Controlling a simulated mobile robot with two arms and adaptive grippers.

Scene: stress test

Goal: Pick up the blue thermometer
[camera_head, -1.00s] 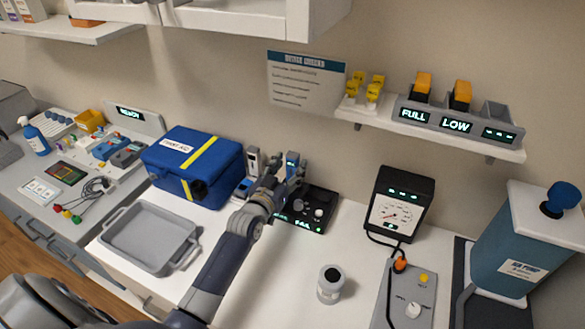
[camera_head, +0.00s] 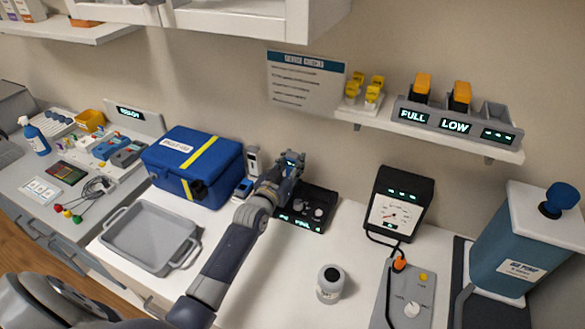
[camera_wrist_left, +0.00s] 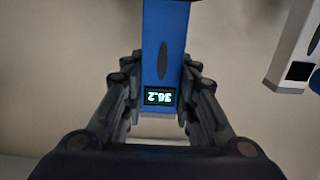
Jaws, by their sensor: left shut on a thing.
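The blue thermometer (camera_wrist_left: 164,40) is between the fingers of my left gripper (camera_wrist_left: 160,95) in the left wrist view. Its small display reads 36.2 and appears upside down. The gripper is shut on it, with a finger along each side. In the head view, my left gripper (camera_head: 290,165) is at the back of the white counter, above the left end of a black tester box (camera_head: 318,208). There the thermometer is mostly hidden by the gripper. A white device with a dark screen (camera_wrist_left: 290,60) is to the right in the wrist view. My right gripper is not in view.
A blue case (camera_head: 190,165) and a white handheld device (camera_head: 252,160) stand left of the gripper. A grey tray (camera_head: 150,237), a small jar (camera_head: 330,284) and a dial gauge (camera_head: 397,205) are on the counter. A shelf (camera_head: 430,137) overhangs at right.

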